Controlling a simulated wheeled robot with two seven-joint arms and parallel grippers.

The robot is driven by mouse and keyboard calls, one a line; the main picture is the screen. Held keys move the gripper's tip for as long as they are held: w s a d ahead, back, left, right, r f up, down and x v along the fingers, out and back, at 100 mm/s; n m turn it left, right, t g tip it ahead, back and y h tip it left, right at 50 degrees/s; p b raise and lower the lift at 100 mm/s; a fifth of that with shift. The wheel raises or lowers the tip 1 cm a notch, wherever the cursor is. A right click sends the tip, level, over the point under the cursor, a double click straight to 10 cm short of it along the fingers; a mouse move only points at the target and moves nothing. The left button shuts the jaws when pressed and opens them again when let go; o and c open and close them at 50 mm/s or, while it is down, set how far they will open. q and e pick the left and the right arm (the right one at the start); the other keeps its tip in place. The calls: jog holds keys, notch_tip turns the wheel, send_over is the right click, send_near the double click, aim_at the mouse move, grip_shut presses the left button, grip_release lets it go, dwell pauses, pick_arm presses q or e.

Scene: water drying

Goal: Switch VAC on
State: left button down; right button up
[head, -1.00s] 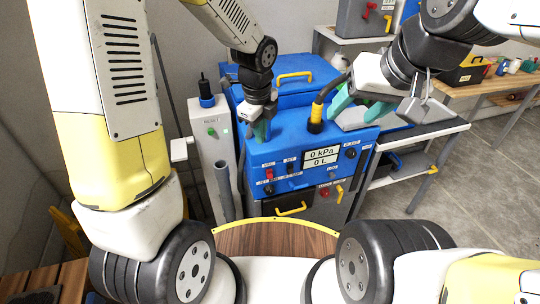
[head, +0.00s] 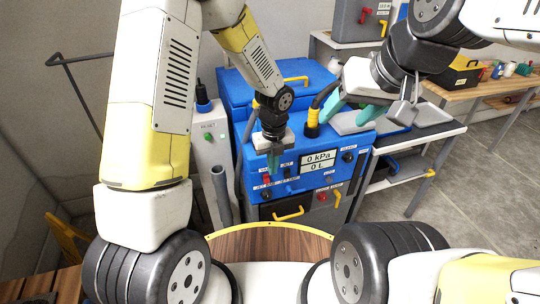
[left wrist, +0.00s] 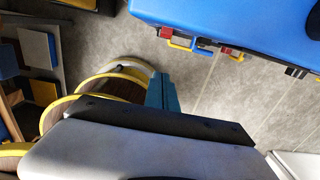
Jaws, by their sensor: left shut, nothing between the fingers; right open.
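The blue machine (head: 312,140) stands ahead with a front panel of small labelled switches and knobs and a white display (head: 318,164) reading 0 kPa and 0 L. My left gripper (head: 274,170) is shut and empty, pointing down in front of the panel's upper left. It hides the area where the VAC label sits; a small red control (head: 267,180) shows beside its tips. I cannot tell whether they touch the panel. In the left wrist view, the shut teal fingers (left wrist: 162,92) appear apart from a red control (left wrist: 224,48) on the machine's edge. My right gripper (head: 352,106) is open and empty above the machine's right side.
A yellow-handled drawer (head: 289,212) is below the panel. A black hose with a yellow collar (head: 313,120) rises from the machine's top. A grey post (head: 212,150) stands at left, a grey cart (head: 425,135) at right. A round wooden top (head: 270,243) is in front.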

aim_at(269, 179)
pick_arm(q)
jog(key=w+f, duration=0.1)
jog(key=f, duration=0.2)
jog(key=w+a+f, duration=0.1)
jog(key=f, duration=0.2)
jog(key=w+f, duration=0.2)
jog(key=f, duration=0.2)
jog(key=shift+a, duration=0.15)
jog(key=shift+w, duration=0.15)
